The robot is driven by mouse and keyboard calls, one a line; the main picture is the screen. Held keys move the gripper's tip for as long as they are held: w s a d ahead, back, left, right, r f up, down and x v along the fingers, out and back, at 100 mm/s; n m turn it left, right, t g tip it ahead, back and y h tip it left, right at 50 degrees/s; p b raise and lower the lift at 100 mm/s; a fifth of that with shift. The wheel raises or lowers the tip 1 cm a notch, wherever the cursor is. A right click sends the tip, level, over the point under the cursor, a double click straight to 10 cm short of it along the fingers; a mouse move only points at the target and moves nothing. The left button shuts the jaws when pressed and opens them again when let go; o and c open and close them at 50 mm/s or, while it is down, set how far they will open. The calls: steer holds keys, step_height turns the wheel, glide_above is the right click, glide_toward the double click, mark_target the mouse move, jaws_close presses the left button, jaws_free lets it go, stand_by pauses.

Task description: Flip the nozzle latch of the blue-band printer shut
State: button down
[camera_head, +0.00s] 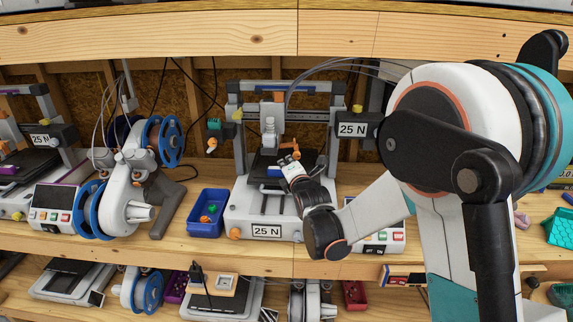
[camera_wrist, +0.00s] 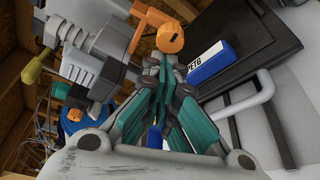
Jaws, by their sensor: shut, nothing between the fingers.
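An orange lever with a round end (camera_wrist: 168,38), which looks like the nozzle latch, sits just past my fingertips. Whether they touch it, and how far it is turned, I cannot tell. My gripper (camera_wrist: 163,66) is shut and empty, its teal fingers together. In the head view my gripper (camera_head: 289,162) reaches in over the bed from the front right.
A blue block labelled PETG (camera_wrist: 212,62) lies by the dark bed, right of my fingers. A blue bin (camera_head: 207,226) with small parts stands left of the printer. A white machine with blue spools (camera_head: 130,185) is farther left. Printer uprights flank my gripper.

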mark_target(292, 146)
steer(key=shift+d+r+n, duration=0.15)
steer(key=shift+n, duration=0.45)
steer(key=shift+d+r+n+g+h+p, duration=0.2)
steer(key=shift+r+n+h+p, duration=0.55)
steer(key=shift+n, duration=0.75)
steer(key=shift+d+r+n+g+h+p, duration=0.1)
steer(key=shift+r+n+g+h+p, duration=0.35)
steer(key=shift+n+h, duration=0.85)
steer(key=shift+d+r+n+g+h+p, duration=0.15)
steer(key=shift+r+n+h+p, duration=0.4)
steer(key=shift+n, duration=1.15)
steer(key=shift+r, duration=0.25)
steer(key=shift+r, duration=0.5)
steer(key=shift+w+a+r+p, duration=0.1)
steer(key=shift+r+p, duration=0.15)
steer(key=shift+p, duration=0.1)
